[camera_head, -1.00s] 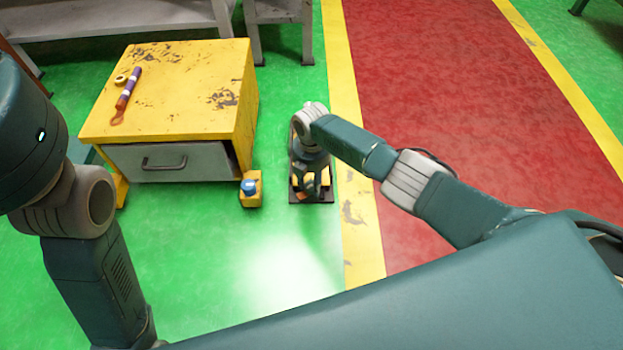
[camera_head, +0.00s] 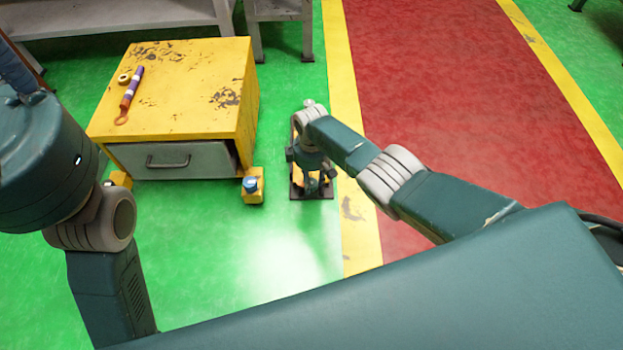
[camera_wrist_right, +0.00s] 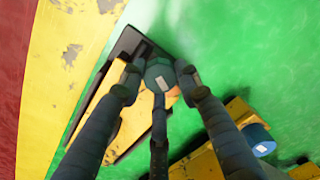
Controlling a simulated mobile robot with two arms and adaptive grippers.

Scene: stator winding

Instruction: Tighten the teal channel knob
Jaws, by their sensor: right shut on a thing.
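The teal knob (camera_wrist_right: 160,75), with a small pale label on top, shows in the right wrist view above a yellow block (camera_wrist_right: 128,112) on a dark base plate. My right gripper (camera_wrist_right: 160,82) has its dark fingers closed around the knob. In the head view my right gripper (camera_head: 312,178) points down over the dark base plate (camera_head: 297,192) on the floor, and the arm hides most of the fixture. My left arm is at the left edge of the head view; its gripper is out of the picture.
A yellow cabinet (camera_head: 190,115) with a grey drawer (camera_head: 160,161) stands left of the fixture. A yellow block (camera_head: 253,196) with a blue knob (camera_head: 251,183) sits at its front corner. A purple-and-orange tool (camera_head: 131,90) and a tape roll (camera_head: 124,78) lie on top. Green floor in front is clear.

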